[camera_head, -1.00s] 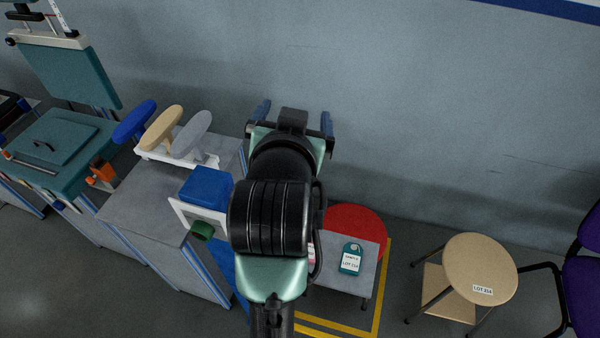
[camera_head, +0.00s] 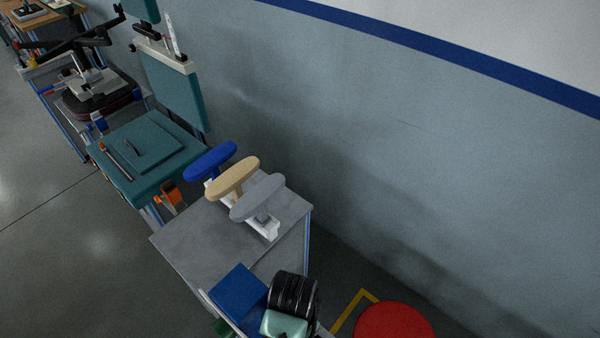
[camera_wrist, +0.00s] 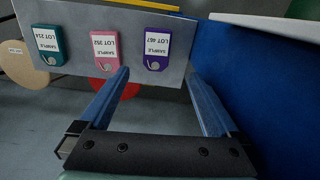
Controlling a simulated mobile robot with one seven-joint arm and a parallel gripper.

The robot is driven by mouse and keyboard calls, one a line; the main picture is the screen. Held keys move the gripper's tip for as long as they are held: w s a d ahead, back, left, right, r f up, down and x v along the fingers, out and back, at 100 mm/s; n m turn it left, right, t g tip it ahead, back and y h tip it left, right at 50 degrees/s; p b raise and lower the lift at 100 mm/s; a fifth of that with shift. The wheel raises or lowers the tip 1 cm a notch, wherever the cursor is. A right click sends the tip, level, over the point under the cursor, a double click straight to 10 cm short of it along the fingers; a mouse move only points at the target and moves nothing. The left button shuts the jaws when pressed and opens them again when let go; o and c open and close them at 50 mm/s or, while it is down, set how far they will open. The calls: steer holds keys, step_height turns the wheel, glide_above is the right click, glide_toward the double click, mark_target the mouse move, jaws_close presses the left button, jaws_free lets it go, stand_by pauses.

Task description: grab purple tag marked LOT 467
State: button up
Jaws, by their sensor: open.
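The purple tag (camera_wrist: 157,46) reads SAMPLE LOT 467, upside down in the wrist view. It lies on a grey board (camera_wrist: 80,12), at the right end of a row of tags. A pink tag marked LOT 352 (camera_wrist: 105,50) lies beside it, and a teal tag marked LOT 214 (camera_wrist: 47,45) is farther left. My gripper (camera_wrist: 157,70) is open and empty. In the wrist view its fingertips lie either side of the purple tag's column, just below it; the gap in depth is unclear. The head view shows neither the tags nor my fingers.
A blue surface (camera_wrist: 255,85) stands close right of my right finger. A round beige seat (camera_wrist: 18,62) is at the left. In the head view, a blue block (camera_head: 238,291), a rack of armrests (camera_head: 262,222) and a red disc (camera_head: 393,322) are near my arm.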

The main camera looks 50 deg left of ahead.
step_height(320, 180, down, 4)
steer(key=shift+f, duration=0.25)
steer(key=shift+w+d+f, duration=0.1)
steer(key=shift+d+f, duration=0.05)
steer(key=shift+f, duration=1.15)
steer(key=shift+w+d+f, duration=0.1)
steer(key=shift+d+f, duration=0.05)
steer(key=shift+f, duration=1.15)
steer(key=c, duration=1.4)
